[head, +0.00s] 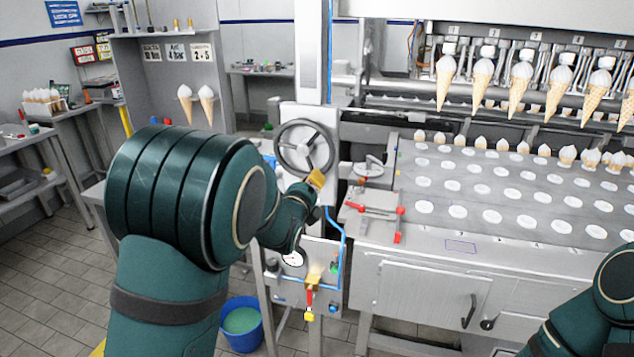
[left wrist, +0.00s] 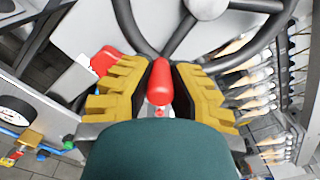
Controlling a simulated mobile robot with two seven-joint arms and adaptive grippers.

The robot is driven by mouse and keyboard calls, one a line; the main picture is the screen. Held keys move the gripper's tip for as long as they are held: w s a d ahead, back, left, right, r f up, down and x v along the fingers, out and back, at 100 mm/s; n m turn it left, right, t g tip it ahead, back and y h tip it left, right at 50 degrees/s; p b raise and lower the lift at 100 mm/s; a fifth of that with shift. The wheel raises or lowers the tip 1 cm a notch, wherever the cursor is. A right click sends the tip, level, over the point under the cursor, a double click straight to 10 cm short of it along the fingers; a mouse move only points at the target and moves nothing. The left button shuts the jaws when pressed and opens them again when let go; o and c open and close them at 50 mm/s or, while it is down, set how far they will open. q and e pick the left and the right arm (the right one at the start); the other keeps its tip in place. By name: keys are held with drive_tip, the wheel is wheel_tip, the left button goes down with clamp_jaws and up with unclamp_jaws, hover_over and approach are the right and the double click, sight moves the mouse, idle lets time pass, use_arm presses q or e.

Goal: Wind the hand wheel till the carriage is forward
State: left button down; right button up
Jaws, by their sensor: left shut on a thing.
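The hand wheel (head: 307,147) is a dark spoked wheel on a light panel at the left end of the machine. Its rim and spokes also show at the top of the left wrist view (left wrist: 190,40). My left gripper (head: 318,179) is at the lower right of the wheel's rim. In the left wrist view its yellow fingers (left wrist: 160,88) are shut on the wheel's red handle (left wrist: 160,82). The handle is hidden in the head view. Cone grippers (head: 520,50) hold a row of filled cones at upper right; I cannot tell which part is the carriage. My right gripper is out of view.
The steel plate (head: 480,222) with rows of white discs lies right of the wheel. Red-tipped clamps (head: 375,208) sit on its near left corner. A blue bucket (head: 242,322) stands on the floor below. A gauge and valve panel (head: 330,285) is under the wheel.

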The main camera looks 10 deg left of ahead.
use_arm(q)
drive_tip(key=shift+a+f+m+b, duration=0.25)
drive_tip(key=shift+a+m, duration=0.45)
drive_tip(key=shift+m, duration=0.25)
drive_tip(key=shift+a+f+m+b, duration=0.1)
drive_tip(key=shift+a+f+m, duration=0.15)
drive_tip(key=shift+a+m, duration=0.55)
drive_tip(key=c, duration=0.8)
unclamp_jaws()
drive_tip(key=shift+w, duration=0.1)
drive_tip(key=shift+c, duration=0.2)
drive_tip(key=shift+r, duration=0.1)
drive_tip(key=shift+d+r+m, duration=0.1)
drive_tip(key=shift+d+m, duration=0.05)
drive_tip(key=shift+m, duration=0.1)
drive_tip(key=s, duration=1.2)
drive_tip(key=shift+a, duration=0.25)
